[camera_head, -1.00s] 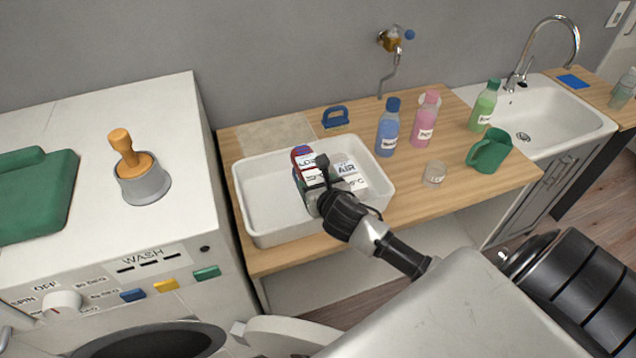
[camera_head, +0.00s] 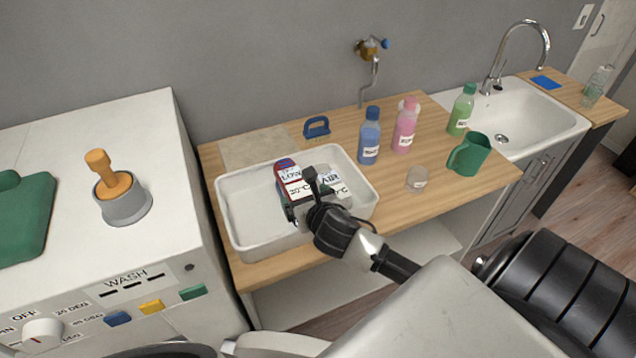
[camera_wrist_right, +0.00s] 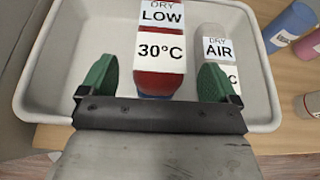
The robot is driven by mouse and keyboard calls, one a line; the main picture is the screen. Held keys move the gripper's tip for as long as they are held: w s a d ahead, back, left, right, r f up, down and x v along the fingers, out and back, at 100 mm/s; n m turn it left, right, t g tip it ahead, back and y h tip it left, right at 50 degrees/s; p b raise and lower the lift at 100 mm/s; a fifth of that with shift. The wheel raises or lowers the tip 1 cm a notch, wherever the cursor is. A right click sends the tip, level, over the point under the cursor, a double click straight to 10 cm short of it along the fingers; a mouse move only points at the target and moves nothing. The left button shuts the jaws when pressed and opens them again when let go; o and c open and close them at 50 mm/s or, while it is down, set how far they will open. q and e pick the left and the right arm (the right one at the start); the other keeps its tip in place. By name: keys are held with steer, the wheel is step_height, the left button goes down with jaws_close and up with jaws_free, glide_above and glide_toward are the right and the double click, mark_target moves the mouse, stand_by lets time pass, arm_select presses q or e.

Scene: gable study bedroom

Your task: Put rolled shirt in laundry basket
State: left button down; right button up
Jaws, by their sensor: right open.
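A rolled shirt (camera_head: 287,172), red and blue with labels reading LOW and 30°C, lies in a white tub (camera_head: 236,240) on the wooden counter. A second, pale grey roll (camera_head: 336,191) labelled AIR lies to its right in the tub. My right gripper (camera_head: 305,202) is over the tub at the near end of the rolls. In the right wrist view its green-padded fingers (camera_wrist_right: 157,82) are open, one on each side of the red and blue roll (camera_wrist_right: 158,84). I cannot tell whether they touch it. No laundry basket is clearly seen. My left gripper is not in view.
Blue (camera_head: 369,137), pink (camera_head: 405,127) and green (camera_head: 462,110) bottles, a green mug (camera_head: 469,155) and a small clear cup (camera_head: 416,179) stand right of the tub. A washing machine (camera_head: 95,240) is at left, a sink (camera_head: 530,115) at right. A blue-handled brush (camera_head: 316,127) lies behind.

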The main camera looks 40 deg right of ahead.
steer(key=b+v, duration=0.1)
steer(key=v, duration=0.8)
steer(key=shift+s, duration=0.1)
